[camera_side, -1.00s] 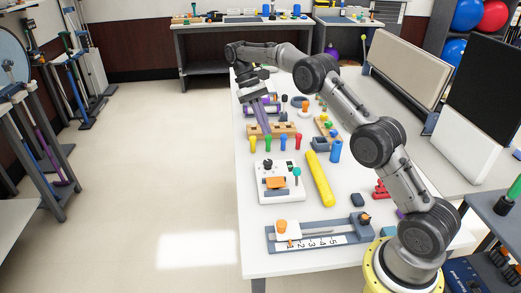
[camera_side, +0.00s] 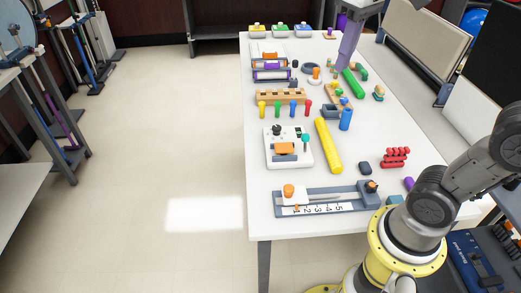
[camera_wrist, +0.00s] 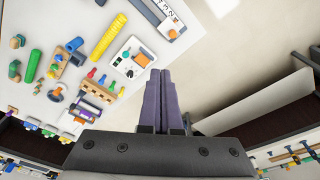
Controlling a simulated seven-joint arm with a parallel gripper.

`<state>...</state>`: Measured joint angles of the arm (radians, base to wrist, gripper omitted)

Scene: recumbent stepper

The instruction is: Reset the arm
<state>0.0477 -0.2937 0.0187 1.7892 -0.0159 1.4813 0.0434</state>
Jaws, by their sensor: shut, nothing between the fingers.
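My gripper (camera_side: 344,72) is at the top of the side view, over the far part of the table, with its purple fingers pointing down. In the wrist view its two purple fingers (camera_wrist: 158,76) lie close together, shut, with nothing between them. The fingertips appear above the table's edge near a white control box (camera_wrist: 133,58). Much of my arm lies outside the side view, so its full pose is hidden.
The white table (camera_side: 225,160) holds a yellow cylinder (camera_side: 328,145), a numbered slider (camera_side: 325,209), a wooden peg block (camera_side: 282,97), a green cylinder (camera_side: 353,83) and red beads (camera_side: 395,157). Open floor (camera_side: 160,140) lies to the left. Padded panels stand at the right.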

